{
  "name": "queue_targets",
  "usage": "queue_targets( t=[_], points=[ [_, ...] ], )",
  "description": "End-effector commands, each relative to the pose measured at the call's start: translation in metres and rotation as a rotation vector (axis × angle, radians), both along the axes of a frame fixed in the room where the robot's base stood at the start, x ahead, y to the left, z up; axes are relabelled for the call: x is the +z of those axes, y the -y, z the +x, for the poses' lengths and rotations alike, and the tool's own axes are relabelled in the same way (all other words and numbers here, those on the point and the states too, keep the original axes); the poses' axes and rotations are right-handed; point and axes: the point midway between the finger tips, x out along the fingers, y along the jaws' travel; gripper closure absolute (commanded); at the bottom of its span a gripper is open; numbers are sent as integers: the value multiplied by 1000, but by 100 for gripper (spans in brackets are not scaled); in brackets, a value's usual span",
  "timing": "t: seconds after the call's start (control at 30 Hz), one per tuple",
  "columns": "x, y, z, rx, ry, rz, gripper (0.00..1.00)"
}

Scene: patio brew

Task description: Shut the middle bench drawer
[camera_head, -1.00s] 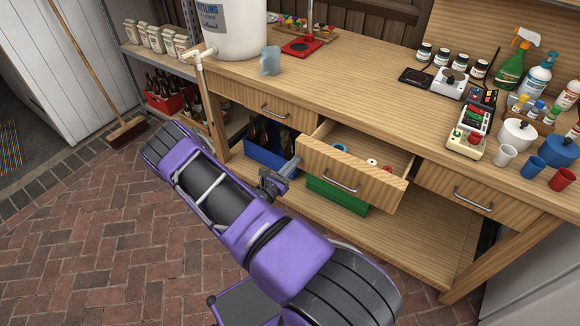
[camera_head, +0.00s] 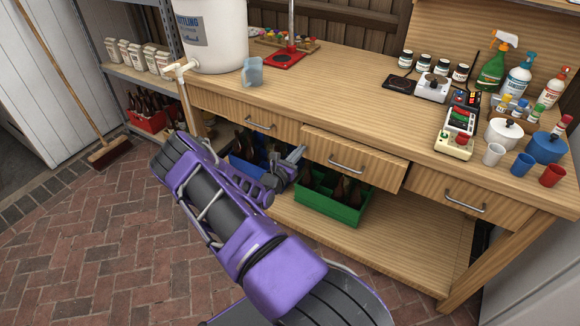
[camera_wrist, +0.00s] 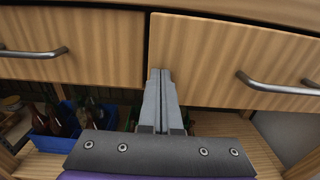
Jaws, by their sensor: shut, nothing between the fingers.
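The middle bench drawer (camera_head: 352,158) is a wooden front with a metal bar handle (camera_head: 346,169). My gripper (camera_head: 299,151) is shut and empty at the drawer's lower left part. In the wrist view my gripper (camera_wrist: 160,72) points at the front near its left edge; I cannot tell whether it touches.
The left drawer (camera_head: 250,115) and right drawer (camera_head: 460,190) look shut. A green crate (camera_head: 330,212) and a blue crate (camera_wrist: 42,142) with bottles stand on the shelf below. A keypad device (camera_head: 455,140) and cups stand on the benchtop. The brick floor in front is open.

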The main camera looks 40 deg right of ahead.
Motion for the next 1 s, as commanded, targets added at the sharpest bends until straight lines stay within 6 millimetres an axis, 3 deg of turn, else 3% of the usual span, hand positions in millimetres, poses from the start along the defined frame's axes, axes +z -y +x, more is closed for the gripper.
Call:
queue_targets(
  t=[0.1, 0.33, 1.0],
  points=[
    [-3, 19, 8, 0, 1, -1, 100],
    [-1, 38, 16, 0, 0, 0, 100],
    [3, 41, 20, 1, 2, -3, 100]
  ],
)
